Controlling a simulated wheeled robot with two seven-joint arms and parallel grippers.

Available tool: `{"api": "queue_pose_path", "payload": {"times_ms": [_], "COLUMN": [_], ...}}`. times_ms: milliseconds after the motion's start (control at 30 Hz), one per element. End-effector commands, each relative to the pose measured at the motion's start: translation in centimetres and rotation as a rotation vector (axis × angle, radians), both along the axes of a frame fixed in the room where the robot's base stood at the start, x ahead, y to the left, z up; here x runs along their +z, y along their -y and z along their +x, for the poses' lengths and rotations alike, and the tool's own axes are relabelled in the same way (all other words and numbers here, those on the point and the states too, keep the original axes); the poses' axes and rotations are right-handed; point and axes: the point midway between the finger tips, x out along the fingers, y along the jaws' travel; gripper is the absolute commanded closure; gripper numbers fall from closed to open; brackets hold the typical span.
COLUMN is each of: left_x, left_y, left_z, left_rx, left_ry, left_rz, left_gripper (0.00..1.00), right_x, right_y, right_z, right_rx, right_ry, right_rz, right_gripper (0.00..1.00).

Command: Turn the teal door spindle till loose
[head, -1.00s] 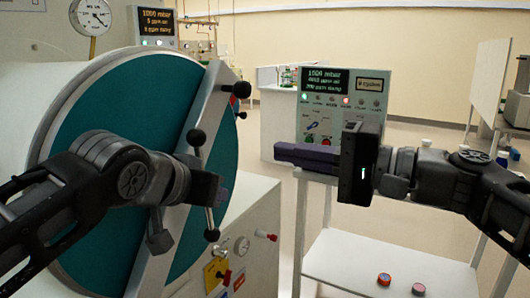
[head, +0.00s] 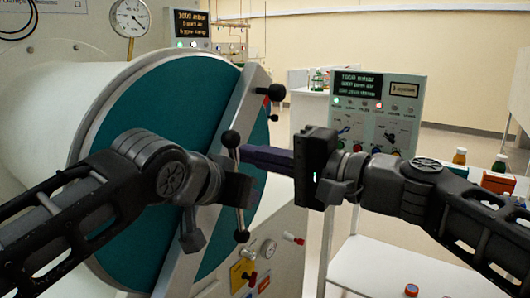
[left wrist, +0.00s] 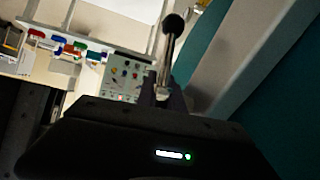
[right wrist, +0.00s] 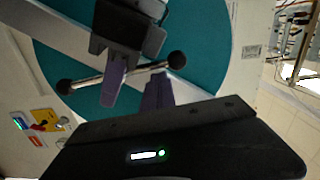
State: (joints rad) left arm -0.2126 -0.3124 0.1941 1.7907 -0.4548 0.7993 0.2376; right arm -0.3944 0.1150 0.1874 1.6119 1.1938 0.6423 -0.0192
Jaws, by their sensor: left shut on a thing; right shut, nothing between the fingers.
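The round teal door (head: 130,100) fills the left of the head view, with a grey bar across it. On this bar sits the spindle's metal cross handle with black ball ends, its upper ball (head: 230,138) above my left gripper. My left gripper (head: 250,188) is shut on the spindle handle; it also shows in the right wrist view (right wrist: 112,85). The handle's ball end (left wrist: 173,25) rises beyond my fingers in the left wrist view. My right gripper (head: 248,154) is shut and empty, its purple fingers pointing left close to the handle. Whether they touch it I cannot tell.
A black knob (head: 275,92) stands near the door's right rim. A control panel (head: 375,110) stands behind my right gripper. A white shelf (head: 390,265) lies lower right.

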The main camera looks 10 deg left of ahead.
Motion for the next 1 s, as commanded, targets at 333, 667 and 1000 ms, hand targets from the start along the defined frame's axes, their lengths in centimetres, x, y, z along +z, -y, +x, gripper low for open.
{"api": "queue_pose_path", "payload": {"times_ms": [333, 667, 1000], "left_x": [0.0, -0.1, 0.1], "left_y": [0.0, 0.0, 0.1], "left_z": [0.0, 0.0, -0.1], "left_rx": [0.000, -0.001, -0.001], "left_ry": [0.000, -0.001, 0.001], "left_rz": [0.000, 0.002, 0.000], "left_gripper": [1.00, 0.81, 0.80], "right_x": [0.0, -0.1, -0.1], "right_y": [-0.5, -0.9, -1.0], "right_z": [-1.0, -1.5, -1.6], "right_rx": [0.001, 0.013, 0.015], "right_ry": [0.046, 0.056, 0.057], "right_rz": [-0.019, -0.024, -0.023], "right_gripper": [1.00, 1.00, 1.00]}}
